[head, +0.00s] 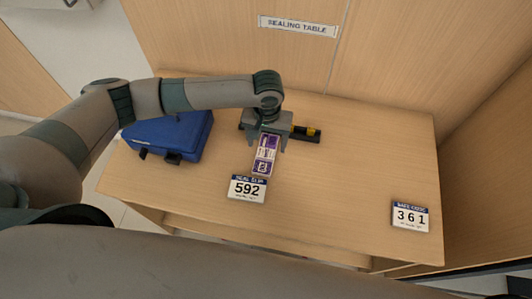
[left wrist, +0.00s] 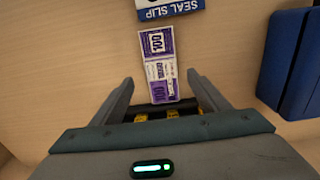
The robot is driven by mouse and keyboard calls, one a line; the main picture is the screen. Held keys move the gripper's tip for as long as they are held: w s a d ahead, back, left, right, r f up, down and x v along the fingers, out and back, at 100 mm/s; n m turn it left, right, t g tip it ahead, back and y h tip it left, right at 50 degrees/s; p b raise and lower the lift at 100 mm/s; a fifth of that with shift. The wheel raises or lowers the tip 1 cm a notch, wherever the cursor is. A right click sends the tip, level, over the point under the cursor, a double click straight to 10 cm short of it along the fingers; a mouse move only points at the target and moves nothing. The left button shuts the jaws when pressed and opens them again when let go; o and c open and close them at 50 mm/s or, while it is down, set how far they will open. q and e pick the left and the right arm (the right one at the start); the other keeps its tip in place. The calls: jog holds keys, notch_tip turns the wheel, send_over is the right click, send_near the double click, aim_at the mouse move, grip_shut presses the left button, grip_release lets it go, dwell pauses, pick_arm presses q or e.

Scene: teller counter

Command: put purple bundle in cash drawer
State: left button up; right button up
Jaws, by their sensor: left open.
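The purple bundle (head: 264,158) is a strip of purple and white notes with a pale band, lying on the sealing table (head: 330,190). It also shows in the left wrist view (left wrist: 158,62), marked 100. My left gripper (head: 267,143) is over the far end of the bundle. In the left wrist view its fingers (left wrist: 158,82) are apart, one on each side of the bundle's near end, with gaps between. I cannot tell how high they are above the table. No cash drawer can be made out. My right gripper is not in view.
A blue case (head: 168,136) lies left of the bundle. A black tray with yellow parts (head: 308,134) is behind the gripper. A seal slip card 592 (head: 247,188) is just in front; a card 361 (head: 410,216) is at right. The table's right middle is clear.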

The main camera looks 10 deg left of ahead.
aim_at(266, 153)
pick_arm(q)
jog(key=shift+f+p, duration=0.5)
notch_tip(266, 153, down, 3)
jog(key=shift+s+a+f+p, duration=0.1)
jog(key=shift+p, duration=0.55)
jog(key=shift+f, duration=0.45)
jog(key=c, duration=1.3)
jog(key=shift+r, duration=0.1)
